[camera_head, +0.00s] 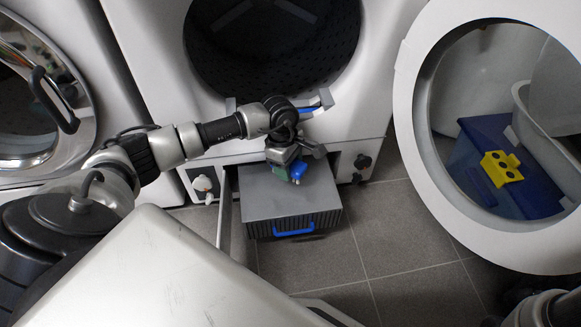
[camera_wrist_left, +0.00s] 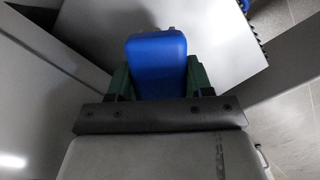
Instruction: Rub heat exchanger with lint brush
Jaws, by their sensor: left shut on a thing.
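The heat exchanger (camera_head: 275,199) is a grey box with a flat top, a ribbed front and a blue handle (camera_head: 294,229). It sticks out of the low opening in the middle machine. Its pale top (camera_wrist_left: 220,35) also shows in the left wrist view. My left gripper (camera_head: 289,172) is over the top of the box, toward its back. It is shut on the blue lint brush (camera_head: 279,173), which sits between the green fingers in the left wrist view (camera_wrist_left: 157,52). I cannot tell whether the brush touches the box. Its bristles are hidden. My right gripper is out of view.
An open flap (camera_head: 225,215) stands left of the exchanger. A round open door (camera_head: 410,130) is at right; through it show a blue box (camera_head: 490,150) with a yellow piece (camera_head: 502,168) and a pale basket (camera_head: 530,125). Tiled floor (camera_head: 400,245) is free in front.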

